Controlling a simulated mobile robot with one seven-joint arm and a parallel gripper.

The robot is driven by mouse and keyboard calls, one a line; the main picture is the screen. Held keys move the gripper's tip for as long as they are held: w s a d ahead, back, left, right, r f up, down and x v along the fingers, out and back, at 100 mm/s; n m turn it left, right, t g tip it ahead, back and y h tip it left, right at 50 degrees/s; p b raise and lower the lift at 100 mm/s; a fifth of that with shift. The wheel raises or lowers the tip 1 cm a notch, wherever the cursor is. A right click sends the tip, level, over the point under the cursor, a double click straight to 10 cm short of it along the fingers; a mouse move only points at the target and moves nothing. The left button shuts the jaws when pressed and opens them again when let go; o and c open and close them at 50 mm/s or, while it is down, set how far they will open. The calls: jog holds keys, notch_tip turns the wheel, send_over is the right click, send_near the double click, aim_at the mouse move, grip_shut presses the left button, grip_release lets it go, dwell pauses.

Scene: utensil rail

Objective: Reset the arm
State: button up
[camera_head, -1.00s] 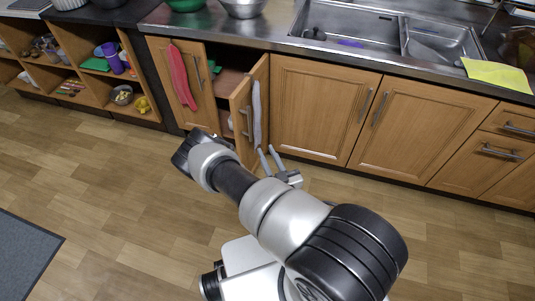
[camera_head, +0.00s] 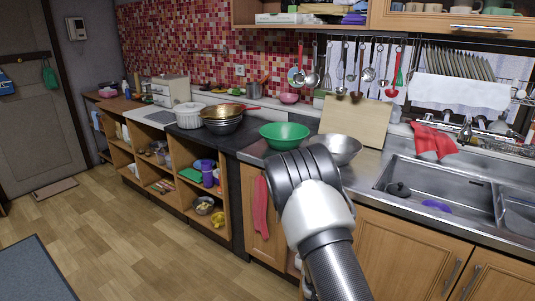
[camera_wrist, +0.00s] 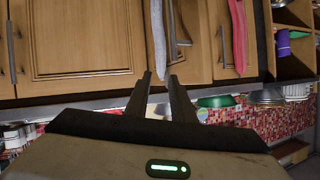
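My gripper (camera_wrist: 160,76) shows in the wrist view, low in the middle, with its two dark fingers apart and nothing between them. That view is upside down, with the cabinet fronts above and the tiled wall below. In the head view my arm rises in front of the counter at the centre, and the gripper itself is hidden or out of frame. A grey towel (camera_wrist: 158,38) and a red towel (camera_wrist: 238,36) hang from the cabinet doors beyond the fingers. The red towel also shows in the head view (camera_head: 260,208), left of my arm.
A green bowl (camera_head: 284,135) and a steel bowl (camera_head: 340,149) stand on the counter behind my arm. Open shelves (camera_head: 200,188) are at left. The wooden floor (camera_head: 130,245) at left is clear.

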jog(key=s+a+r+n+g+y, duration=0.1)
jog(key=s+a+r+g+y, duration=0.2)
jog(key=r, duration=0.7)
jog(key=s+a+r+n+g+y, duration=0.1)
jog(key=s+a+r, duration=0.25)
jog(key=r, duration=0.75)
jog(key=s+r+n+g, duration=0.1)
jog(key=s+r, duration=0.3)
jog(key=s, duration=0.5)
jog(key=s+d+r+n+g+p, duration=0.15)
jog(key=s+r, duration=0.25)
jog(key=s, duration=0.4)
jog(key=s+a+r+n+g, duration=0.1)
jog(key=s+r+n, duration=0.15)
jog(key=s, duration=0.65)
notch_tip(320, 180, up, 15)
jog(key=p, duration=1.4)
jog(key=shift+w+d+r+m, duration=0.2)
jog(key=shift+w+m, duration=0.1)
jog(key=shift+w, duration=0.05)
jog(key=shift+t, duration=0.25)
